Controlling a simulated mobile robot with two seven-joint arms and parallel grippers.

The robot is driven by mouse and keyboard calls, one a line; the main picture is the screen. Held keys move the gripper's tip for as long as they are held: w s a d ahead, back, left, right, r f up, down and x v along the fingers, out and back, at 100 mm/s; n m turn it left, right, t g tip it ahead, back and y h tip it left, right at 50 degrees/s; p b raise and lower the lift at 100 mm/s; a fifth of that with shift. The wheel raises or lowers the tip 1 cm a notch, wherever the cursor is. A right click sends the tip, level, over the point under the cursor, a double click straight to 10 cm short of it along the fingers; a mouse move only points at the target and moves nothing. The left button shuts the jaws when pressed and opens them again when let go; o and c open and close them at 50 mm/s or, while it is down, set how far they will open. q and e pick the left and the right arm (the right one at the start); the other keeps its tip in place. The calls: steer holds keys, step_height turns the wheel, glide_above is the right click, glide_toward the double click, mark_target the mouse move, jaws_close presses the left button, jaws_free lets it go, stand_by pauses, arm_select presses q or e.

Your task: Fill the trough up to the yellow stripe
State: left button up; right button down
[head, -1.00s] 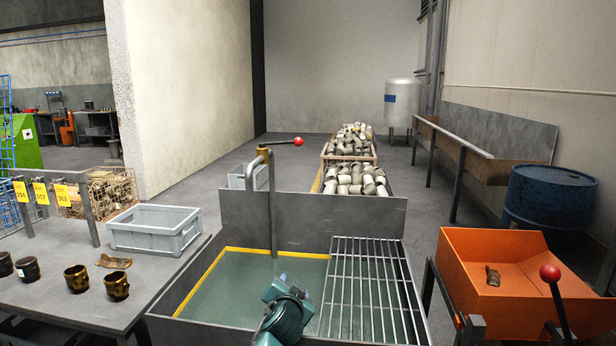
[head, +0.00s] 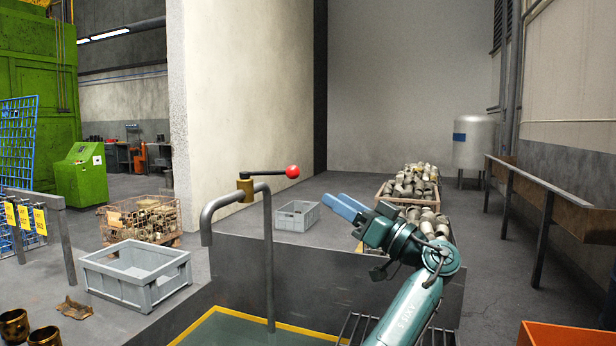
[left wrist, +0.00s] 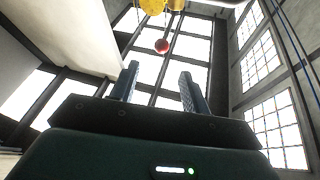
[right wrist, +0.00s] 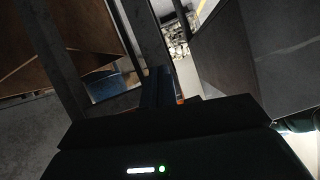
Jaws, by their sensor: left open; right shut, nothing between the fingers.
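The grey trough (head: 375,290) stands low in the head view, cut off by the bottom edge. Greenish water (head: 232,331) and part of the yellow stripe (head: 290,327) show inside; I cannot tell the exact level. A bent pipe (head: 269,260) rises there, with a brass valve (head: 246,187) and a lever ending in a red knob (head: 293,171) pointing right. No stream shows from the spout (head: 207,238). My left gripper (head: 343,205) is open and empty, right of the knob; its wrist view shows the knob (left wrist: 162,46) beyond the fingertips. My right gripper (right wrist: 158,88) is shut and empty.
Grey crates stand left (head: 138,277) and behind the trough (head: 297,216). Bins of metal pieces (head: 412,187) are behind my left arm. An orange tray (head: 565,338) is at lower right; a long chute (head: 550,190) runs along the right wall.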

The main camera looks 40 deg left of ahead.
mark_target(293, 170)
arm_select(q)
steer(key=p+x, duration=0.3)
steer(key=x, duration=1)
steer(key=shift+s, duration=0.15)
steer(key=shift+c, duration=0.6)
steer(key=shift+d, duration=0.1)
jaws_close()
